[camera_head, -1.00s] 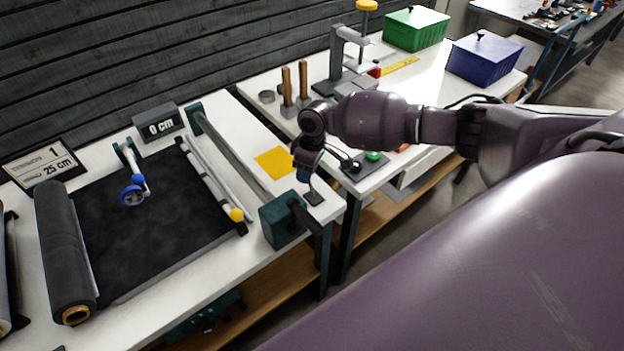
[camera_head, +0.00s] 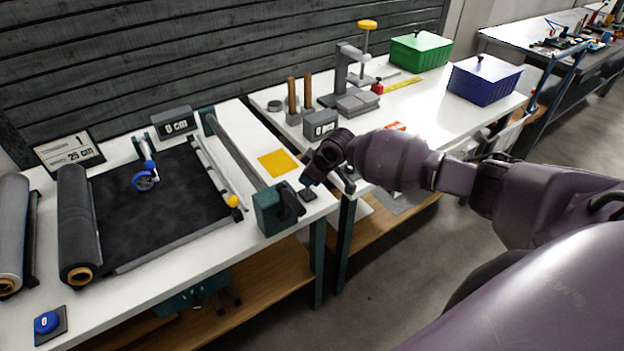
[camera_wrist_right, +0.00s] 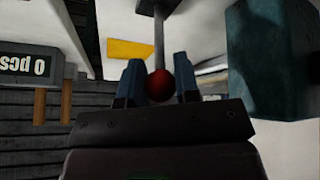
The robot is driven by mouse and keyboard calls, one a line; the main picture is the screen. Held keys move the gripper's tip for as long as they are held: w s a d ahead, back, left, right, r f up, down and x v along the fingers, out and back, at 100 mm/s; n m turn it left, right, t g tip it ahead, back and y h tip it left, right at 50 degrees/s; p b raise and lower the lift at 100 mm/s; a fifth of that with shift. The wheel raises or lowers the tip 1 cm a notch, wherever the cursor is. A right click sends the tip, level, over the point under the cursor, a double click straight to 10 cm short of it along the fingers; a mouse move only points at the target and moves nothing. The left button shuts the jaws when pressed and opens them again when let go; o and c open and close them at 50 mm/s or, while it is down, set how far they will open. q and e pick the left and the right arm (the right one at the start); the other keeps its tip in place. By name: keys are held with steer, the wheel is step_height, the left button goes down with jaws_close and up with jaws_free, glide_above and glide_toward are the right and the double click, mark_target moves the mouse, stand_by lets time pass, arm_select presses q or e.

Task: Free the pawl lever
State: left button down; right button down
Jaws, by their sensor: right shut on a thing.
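The pawl lever is a thin grey rod (camera_wrist_right: 159,40) topped by a red ball knob (camera_wrist_right: 159,86) in the right wrist view. My right gripper (camera_wrist_right: 159,82) has its two blue-grey fingers on either side of the knob and is shut on it. In the head view the right gripper (camera_head: 311,181) reaches down at the front right corner of the roll table, just right of a dark green end block (camera_head: 272,210). The lever's small dark base plate (camera_head: 307,196) shows below it. The knob is hidden there by the gripper. My left gripper is not in view.
A dark sheet (camera_head: 160,205) runs from a grey roll (camera_head: 77,225), with a blue wheel (camera_head: 145,181) on it. A yellow square (camera_head: 279,163) lies behind the gripper. A "0 pcs" display (camera_wrist_right: 38,66) stands on the right table. A blue button (camera_head: 47,322) sits front left.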

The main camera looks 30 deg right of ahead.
steer(key=shift+s+f+t, duration=0.1)
steer(key=shift+s+t, duration=0.6)
steer(key=shift+t, duration=0.1)
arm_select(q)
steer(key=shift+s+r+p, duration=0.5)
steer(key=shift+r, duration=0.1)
arm_select(e)
steer(key=shift+s+d+f+t+y, duration=0.1)
steer(key=shift+s+f+t+y, duration=0.1)
steer(key=shift+s+t, duration=0.4)
steer(key=shift+s+f+t+y, duration=0.1)
steer(key=shift+s+f+t, duration=0.15)
steer(key=shift+t, duration=0.65)
steer(key=shift+n, duration=0.3)
steer(key=c, duration=0.8)
jaws_free()
steer(key=shift+c, duration=0.2)
steer(key=shift+s, duration=0.15)
arm_select(q)
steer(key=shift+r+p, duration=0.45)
steer(key=shift+p, duration=0.05)
arm_select(e)
steer(key=v, duration=1)
steer(key=shift+s+r, duration=0.2)
steer(key=shift+s, duration=0.05)
steer(key=shift+d, duration=0.1)
